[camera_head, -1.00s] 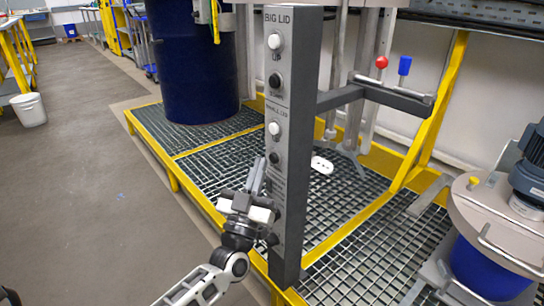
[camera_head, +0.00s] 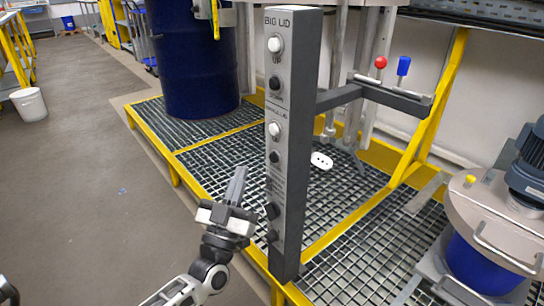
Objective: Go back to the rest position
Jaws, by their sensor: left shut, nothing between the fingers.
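My left gripper (camera_head: 237,184) is shut and empty, its fingers pointing up in front of the grating. It is to the left of the grey control post (camera_head: 291,150) and apart from it in the picture. The post carries a column of white and black buttons under the label BIG LID. My right gripper is not in view.
A yellow-framed grated platform (camera_head: 220,150) stands around the post. A dark blue drum (camera_head: 192,60) is at the back left. A lidded blue drum with a motor (camera_head: 490,235) is at the right. A white bin (camera_head: 29,103) stands on the open floor at the left.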

